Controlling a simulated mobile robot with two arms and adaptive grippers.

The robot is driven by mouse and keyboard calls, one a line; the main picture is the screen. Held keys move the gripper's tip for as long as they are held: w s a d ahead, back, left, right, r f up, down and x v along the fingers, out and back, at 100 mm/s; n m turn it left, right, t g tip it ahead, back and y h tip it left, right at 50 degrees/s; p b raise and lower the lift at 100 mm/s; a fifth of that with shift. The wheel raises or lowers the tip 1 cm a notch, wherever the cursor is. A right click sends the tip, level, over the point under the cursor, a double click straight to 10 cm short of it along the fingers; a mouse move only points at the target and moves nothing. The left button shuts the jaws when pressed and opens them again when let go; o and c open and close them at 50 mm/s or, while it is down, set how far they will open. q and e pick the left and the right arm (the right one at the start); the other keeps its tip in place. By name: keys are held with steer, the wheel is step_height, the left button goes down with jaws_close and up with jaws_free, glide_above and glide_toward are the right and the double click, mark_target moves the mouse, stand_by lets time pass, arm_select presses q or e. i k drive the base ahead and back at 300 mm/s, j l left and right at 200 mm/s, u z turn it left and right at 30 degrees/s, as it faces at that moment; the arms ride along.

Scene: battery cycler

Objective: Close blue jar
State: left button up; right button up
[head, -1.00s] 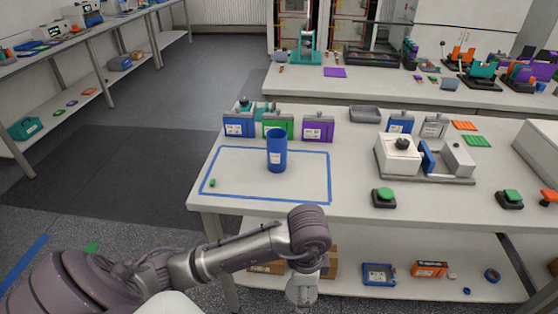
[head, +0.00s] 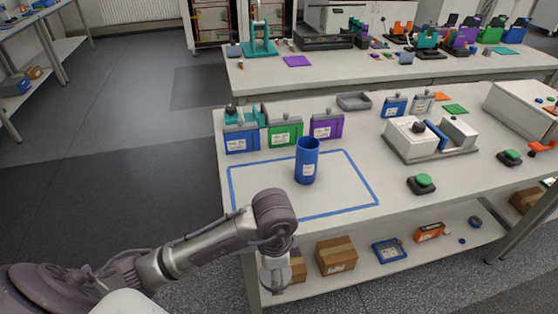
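The blue jar (head: 307,162) stands upright on the table inside a blue taped outline (head: 363,183). It has a white label, and its top looks open, with a dark inside. I cannot make out a separate lid for it. My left arm comes in from the lower left and bends down at the table's front edge. My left gripper (head: 274,281) hangs in front of that edge, apart from the jar and nearer to me. Its fingers are too unclear to tell if they are open. My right gripper is not in view.
Blue (head: 241,139), green (head: 284,133) and purple (head: 326,126) containers stand behind the jar. A white device (head: 410,138) and a green button (head: 423,182) are to the right. Boxes (head: 336,256) lie on the lower shelf.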

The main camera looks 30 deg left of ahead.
mark_target(308, 148)
steer(key=k+j+z, duration=0.15)
steer(key=j, duration=0.25)
steer(key=k+j+z, duration=0.1)
steer(key=j, duration=0.25)
steer(key=k+j+z, duration=0.15)
steer(key=j, duration=0.2)
steer(key=k+j+z, duration=0.15)
steer(key=j, duration=0.2)
steer(key=j+z, duration=0.3)
steer(key=j, duration=0.55)
steer(key=j+z, duration=0.35)
steer(key=j, duration=0.55)
steer(key=i+j, duration=0.1)
steer(key=j, duration=0.4)
steer(key=i, duration=0.1)
